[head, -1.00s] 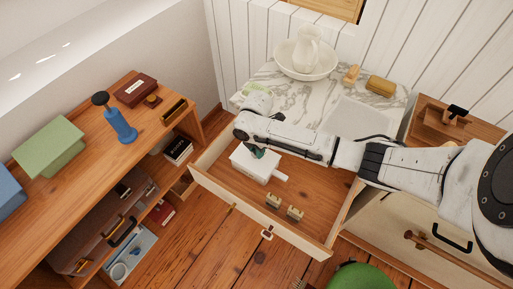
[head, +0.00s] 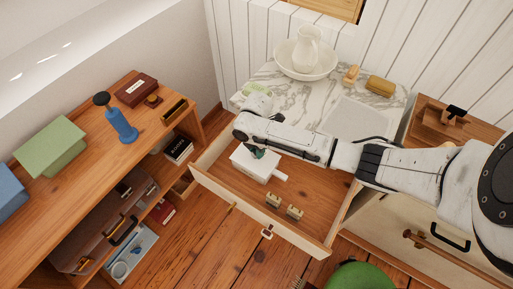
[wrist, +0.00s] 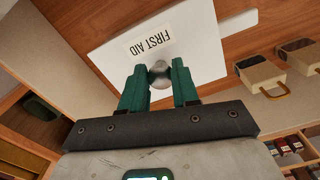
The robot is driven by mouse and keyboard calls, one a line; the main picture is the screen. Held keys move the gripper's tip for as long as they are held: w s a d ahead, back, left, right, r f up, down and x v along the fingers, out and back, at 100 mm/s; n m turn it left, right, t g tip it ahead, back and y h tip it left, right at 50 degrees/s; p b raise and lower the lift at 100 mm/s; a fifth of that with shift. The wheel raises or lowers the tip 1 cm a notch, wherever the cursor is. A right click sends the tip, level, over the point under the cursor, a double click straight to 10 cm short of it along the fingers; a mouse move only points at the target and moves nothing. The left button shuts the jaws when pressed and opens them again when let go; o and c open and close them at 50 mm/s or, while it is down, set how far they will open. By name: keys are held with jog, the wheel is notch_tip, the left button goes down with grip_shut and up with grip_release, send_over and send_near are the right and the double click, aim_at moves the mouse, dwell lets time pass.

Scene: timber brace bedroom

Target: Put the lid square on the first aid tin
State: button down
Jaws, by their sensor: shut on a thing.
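A white lid marked FIRST AID (wrist: 150,42) shows in the wrist view, with a round grey knob (wrist: 160,74) on it. My gripper (wrist: 160,80) has its green fingers closed on the knob, one on each side. In the head view my gripper (head: 257,153) is over the white first aid box (head: 252,169) in the open wooden drawer. A narrow white piece (head: 280,177) sticks out at the box's right side. I cannot tell whether the lid touches the tin or how squarely it lies, as the lid and my arm hide the tin.
Two small beige blocks (head: 284,206) lie near the drawer's front. The open drawer's front panel (head: 250,222) borders the floor. A marble top (head: 290,97) with a bowl and jug (head: 306,62) stands behind. A wooden shelf unit (head: 75,160) is at left.

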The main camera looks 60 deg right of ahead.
dwell(0.3)
jog(key=c, duration=0.8)
grip_release()
jog(key=shift+o, duration=0.6)
jog(key=o, duration=0.4)
jog(key=shift+r+p, duration=3.55)
jog(key=shift+p, duration=0.15)
